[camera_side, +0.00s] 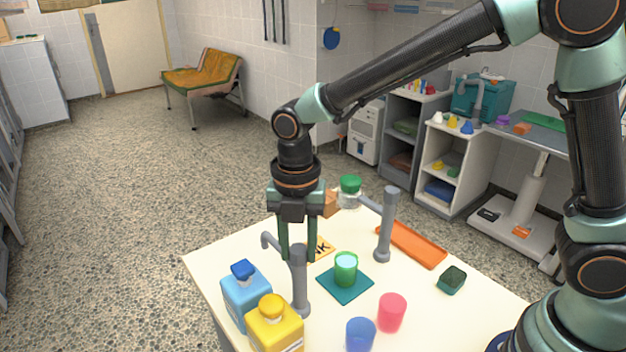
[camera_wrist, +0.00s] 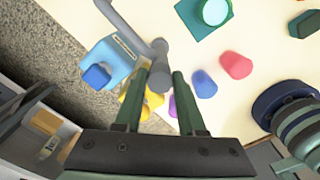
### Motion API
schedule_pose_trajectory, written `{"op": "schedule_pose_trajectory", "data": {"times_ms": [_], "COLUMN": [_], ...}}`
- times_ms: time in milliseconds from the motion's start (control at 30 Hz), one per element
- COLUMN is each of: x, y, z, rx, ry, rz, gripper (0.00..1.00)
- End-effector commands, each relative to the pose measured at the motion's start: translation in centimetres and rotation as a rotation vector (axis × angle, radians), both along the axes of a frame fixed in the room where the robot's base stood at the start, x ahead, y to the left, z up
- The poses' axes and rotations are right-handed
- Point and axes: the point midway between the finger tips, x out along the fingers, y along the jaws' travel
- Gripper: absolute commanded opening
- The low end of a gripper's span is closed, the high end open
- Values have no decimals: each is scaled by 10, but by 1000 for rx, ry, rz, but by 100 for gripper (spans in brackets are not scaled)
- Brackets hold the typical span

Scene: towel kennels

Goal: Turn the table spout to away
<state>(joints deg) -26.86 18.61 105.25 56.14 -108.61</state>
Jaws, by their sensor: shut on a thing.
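The grey table spout (camera_side: 299,285) stands upright on the cream table, its curved outlet reaching to the left in the side view. In the wrist view the spout (camera_wrist: 128,28) runs from its post toward the upper left. My gripper (camera_side: 298,256) points straight down with one finger on either side of the top of the spout's post. It is shut on the spout; the wrist view shows the grey post between the fingertips (camera_wrist: 160,76). The exact contact is partly hidden by the fingers.
A blue bottle (camera_side: 246,293) and a yellow bottle (camera_side: 274,327) stand close left of the post. A green cup (camera_side: 346,268) sits on a teal mat (camera_side: 357,289) to its right. Red (camera_side: 391,312) and blue (camera_side: 360,334) cups stand nearer. Behind are a second grey post (camera_side: 386,225) and an orange tray (camera_side: 414,245).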

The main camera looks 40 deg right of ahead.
Motion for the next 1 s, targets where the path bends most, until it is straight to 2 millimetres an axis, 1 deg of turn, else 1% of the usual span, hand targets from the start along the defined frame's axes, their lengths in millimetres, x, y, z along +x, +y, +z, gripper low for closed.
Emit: {"op": "schedule_pose_trajectory", "data": {"times_ms": [400,433,500,833,933,1000], "x": [0,0,0,0,1,1], "y": [1,1,1,0,1,1], "z": [2,2,2,2,8,18], "rx": [1,1,1,1,1,2], "ry": [-2,-2,-1,-1,-3,-5], "rz": [10,10,10,8,7,7], "gripper": [0,47,69,69,69,69]}}
